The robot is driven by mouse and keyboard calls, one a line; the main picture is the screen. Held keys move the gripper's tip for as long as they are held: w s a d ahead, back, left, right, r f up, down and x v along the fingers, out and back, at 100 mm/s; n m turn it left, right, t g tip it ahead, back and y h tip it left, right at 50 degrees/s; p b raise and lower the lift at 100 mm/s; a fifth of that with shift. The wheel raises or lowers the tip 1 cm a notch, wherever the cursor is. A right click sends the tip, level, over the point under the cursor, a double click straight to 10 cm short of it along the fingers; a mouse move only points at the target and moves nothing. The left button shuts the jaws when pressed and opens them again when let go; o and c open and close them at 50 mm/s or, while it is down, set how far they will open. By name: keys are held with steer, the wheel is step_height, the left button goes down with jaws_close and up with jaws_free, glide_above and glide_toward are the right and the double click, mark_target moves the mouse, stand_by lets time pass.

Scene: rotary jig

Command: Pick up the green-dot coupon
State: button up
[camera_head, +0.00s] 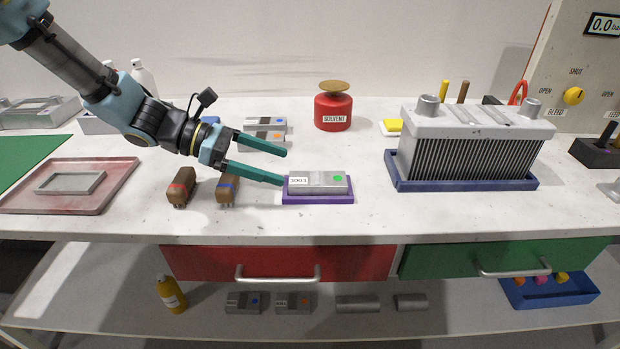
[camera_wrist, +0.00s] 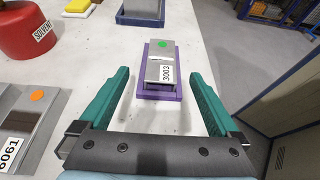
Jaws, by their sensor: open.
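The green-dot coupon (camera_head: 320,182) is a grey metal block with a green dot and a label reading 3003. It lies on a purple tray (camera_head: 318,199) near the front of the bench. In the wrist view the coupon (camera_wrist: 161,55) lies ahead, its label end nearest me, on the purple tray (camera_wrist: 158,95). My gripper (camera_head: 284,167) has two green fingers spread apart, empty, just left of the coupon in the head view. In the wrist view the gripper (camera_wrist: 163,80) has a finger on each side, with the coupon roughly centred between and beyond them.
Other coupons with blue (camera_head: 265,122) and orange (camera_head: 264,137) dots lie behind my gripper. Two brown brushes (camera_head: 181,186) stand left of the tray. A red solvent can (camera_head: 333,110) stands behind; a finned block (camera_head: 470,150) in a blue tray stands right. The bench's front strip is clear.

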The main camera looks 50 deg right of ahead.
mark_target(314, 178)
steer(key=shift+p+x, duration=0.7)
steer(key=shift+x, duration=3.25)
steer(key=shift+a+f, duration=0.1)
steer(key=shift+a, duration=0.05)
jaws_close()
